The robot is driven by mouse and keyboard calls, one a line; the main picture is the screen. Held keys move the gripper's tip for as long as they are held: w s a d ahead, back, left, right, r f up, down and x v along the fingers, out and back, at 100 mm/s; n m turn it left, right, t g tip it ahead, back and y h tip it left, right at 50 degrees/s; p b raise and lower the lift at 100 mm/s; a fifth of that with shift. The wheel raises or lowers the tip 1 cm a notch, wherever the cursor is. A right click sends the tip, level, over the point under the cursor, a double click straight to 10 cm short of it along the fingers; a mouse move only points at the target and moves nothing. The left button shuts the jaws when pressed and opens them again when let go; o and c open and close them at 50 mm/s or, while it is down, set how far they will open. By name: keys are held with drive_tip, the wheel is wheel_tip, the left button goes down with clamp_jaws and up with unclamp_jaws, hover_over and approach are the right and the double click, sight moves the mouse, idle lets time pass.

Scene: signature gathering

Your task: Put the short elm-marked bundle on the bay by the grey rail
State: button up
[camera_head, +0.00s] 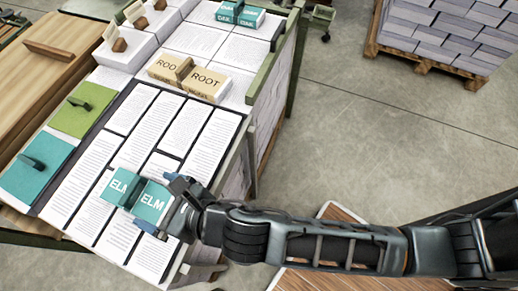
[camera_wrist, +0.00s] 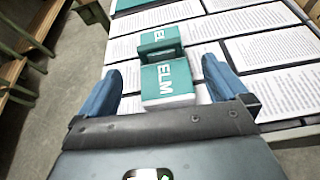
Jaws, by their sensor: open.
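A teal-and-white ELM bundle (camera_head: 150,200) lies on the printed sheets near the table's front, with two lettered faces and a raised dark teal middle. It also shows in the wrist view (camera_wrist: 168,82), between my fingers. My gripper (camera_head: 165,207) is open, one blue finger on each side of the near part; I cannot tell whether they touch it. It also shows in the wrist view (camera_wrist: 162,72). Another teal lettered bundle (camera_head: 240,13) sits at the table's far end. A grey rail (camera_head: 236,160) runs along the table's right edge.
A tan ROOT bundle (camera_head: 203,80) lies farther back. A green pad (camera_head: 84,108) and a teal pad (camera_head: 36,166) with dark handles lie at the left. A loaded pallet (camera_head: 440,40) stands on the floor at the upper right. Printed sheets (camera_head: 185,125) behind the bundle are clear.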

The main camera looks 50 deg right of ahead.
drive_tip(key=s+d+r+m, duration=0.2)
drive_tip(key=s+d+m, duration=1)
drive_tip(key=m, duration=0.5)
drive_tip(key=s+d+r+m+t+h, duration=0.1)
drive_tip(key=s+d+r+m, duration=0.2)
drive_tip(key=m, duration=0.7)
drive_tip(key=s+d+r+m+t+h, duration=0.1)
drive_tip(key=s+d+r+m, duration=0.3)
drive_tip(key=s+r+m, duration=0.4)
drive_tip(key=s+m+h, duration=0.1)
drive_tip(key=s+m, duration=0.2)
drive_tip(key=shift+s+d+r+m+h, duration=0.15)
drive_tip(key=shift+d+m+h, duration=0.05)
drive_tip(key=shift+m+h, duration=0.1)
